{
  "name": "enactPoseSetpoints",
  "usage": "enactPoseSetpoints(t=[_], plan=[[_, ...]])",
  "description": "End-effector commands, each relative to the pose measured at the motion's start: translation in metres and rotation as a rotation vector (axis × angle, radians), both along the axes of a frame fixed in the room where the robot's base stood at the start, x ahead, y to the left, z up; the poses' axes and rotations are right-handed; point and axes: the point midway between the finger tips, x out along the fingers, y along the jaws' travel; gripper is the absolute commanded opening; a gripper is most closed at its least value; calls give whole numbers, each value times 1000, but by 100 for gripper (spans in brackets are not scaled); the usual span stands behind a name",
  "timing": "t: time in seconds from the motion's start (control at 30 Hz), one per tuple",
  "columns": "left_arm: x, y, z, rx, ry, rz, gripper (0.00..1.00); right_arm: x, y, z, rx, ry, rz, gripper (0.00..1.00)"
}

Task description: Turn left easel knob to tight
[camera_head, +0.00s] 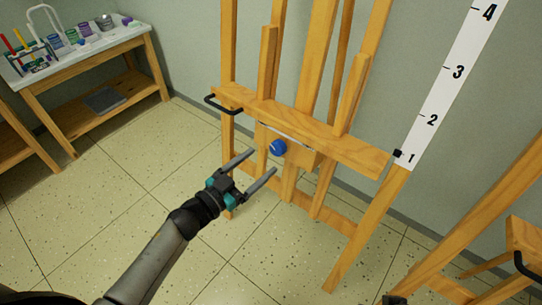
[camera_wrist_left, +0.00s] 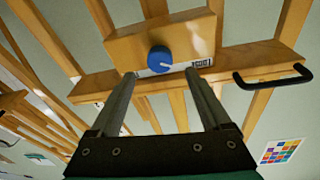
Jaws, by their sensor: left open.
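The left easel (camera_head: 345,145) is a wooden frame standing near the wall. Its knob (camera_head: 278,147) is round and blue, on a wooden block below the cross ledge. In the left wrist view the knob (camera_wrist_left: 160,58) shows a white mark line and sits ahead of the fingertips, roughly midway between them. My left gripper (camera_head: 263,161) is open and empty, its fingers pointing at the knob with a gap before it. The gripper also shows in the left wrist view (camera_wrist_left: 160,77). My right gripper is not in view.
A black handle (camera_head: 222,105) juts from the ledge's left end. A white scale strip (camera_head: 452,80) runs up the easel's right side. A second easel (camera_head: 480,235) stands at right. A table (camera_head: 85,52) with art supplies is at back left. Open tiled floor lies at left.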

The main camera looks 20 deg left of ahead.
Motion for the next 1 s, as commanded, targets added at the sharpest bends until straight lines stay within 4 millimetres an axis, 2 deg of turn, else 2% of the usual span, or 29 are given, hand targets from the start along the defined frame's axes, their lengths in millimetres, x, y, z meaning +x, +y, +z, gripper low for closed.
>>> enactPoseSetpoints(t=[0.1, 0.33, 0.77, 0.83, 1.0], plan=[[19, -9, -1, -1, -2, 0, 81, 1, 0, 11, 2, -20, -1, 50], [41, -19, -1, 0, -1, 0, 81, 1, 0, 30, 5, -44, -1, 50], [49, -23, 0, 0, 1, 1, 81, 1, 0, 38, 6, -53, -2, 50], [49, -23, 0, 0, 1, 1, 76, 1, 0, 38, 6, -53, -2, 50], [49, -23, 0, 0, 1, 1, 57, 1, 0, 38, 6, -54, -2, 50]])
